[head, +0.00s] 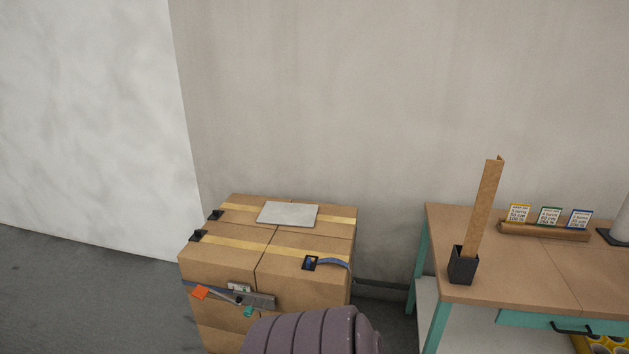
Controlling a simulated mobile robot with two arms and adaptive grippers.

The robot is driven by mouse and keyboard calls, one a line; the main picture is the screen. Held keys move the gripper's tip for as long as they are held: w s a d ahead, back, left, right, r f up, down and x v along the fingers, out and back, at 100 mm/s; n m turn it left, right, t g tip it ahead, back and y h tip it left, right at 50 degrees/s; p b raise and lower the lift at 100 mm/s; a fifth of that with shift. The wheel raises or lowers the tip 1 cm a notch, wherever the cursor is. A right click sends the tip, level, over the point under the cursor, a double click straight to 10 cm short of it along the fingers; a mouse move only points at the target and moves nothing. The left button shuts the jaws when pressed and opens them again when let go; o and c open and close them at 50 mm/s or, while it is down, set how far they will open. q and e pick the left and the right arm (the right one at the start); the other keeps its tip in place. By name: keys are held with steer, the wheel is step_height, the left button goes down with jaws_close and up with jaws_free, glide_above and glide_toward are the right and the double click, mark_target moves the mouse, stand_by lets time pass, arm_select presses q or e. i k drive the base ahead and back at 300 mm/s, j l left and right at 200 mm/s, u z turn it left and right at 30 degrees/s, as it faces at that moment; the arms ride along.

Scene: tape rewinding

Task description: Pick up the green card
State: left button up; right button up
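A small white printed card with a green border, the green card (549,216), stands in the middle of a row of cards on the workbench (455,236) at the right. It sits upright in a brown wooden holder (545,232). A yellow-bordered card (518,213) is on its left and a blue-bordered card (580,219) on its right, with small gaps between them. The print is too small to read. Neither of my grippers is in view. A ribbed mauve part, apparently of my arm, shows at the bottom edge, well left of the bench.
A tall wooden strip stands in a black box (463,266) at the bench's left front. A dark-based white object (618,230) is at the right edge. Taped cardboard boxes (222,265) carry a grey plate (288,214). Bare floor lies at the left.

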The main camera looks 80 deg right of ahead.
mark_target(548, 216)
steer(key=z, duration=4.2)
steer(key=i+l+u, duration=0.1)
steer(key=u, duration=0.25)
steer(key=l+u, duration=0.5)
steer(key=u, duration=0.15)
steer(key=i, duration=0.05)
